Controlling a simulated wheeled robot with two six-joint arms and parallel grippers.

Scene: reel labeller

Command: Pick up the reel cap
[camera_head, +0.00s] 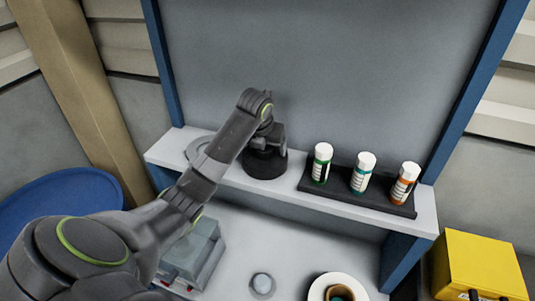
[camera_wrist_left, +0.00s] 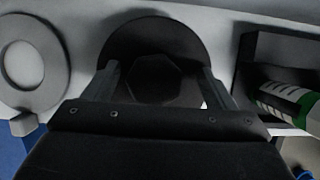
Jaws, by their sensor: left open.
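The reel cap appears to be the black round piece (camera_head: 265,165) on the raised white shelf. In the left wrist view it is a dark disc (camera_wrist_left: 150,35) with a faceted knob (camera_wrist_left: 160,82) in its middle. My left gripper (camera_head: 272,146) is over it, pointing down. In the left wrist view the fingers of my left gripper (camera_wrist_left: 158,88) are apart, one on each side of the knob. Whether they touch the knob is hard to tell. In the head view the gripper hides part of the cap. My right gripper is not in view.
A grey ring-shaped disc (camera_head: 198,150) lies left of the cap. To its right, a black tray (camera_head: 310,184) holds three labelled bottles (camera_head: 363,172). Below are a grey box-like device (camera_head: 196,252), a small round knob (camera_head: 262,284) and a white roll (camera_head: 352,283). A yellow box (camera_head: 485,262) stands far right.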

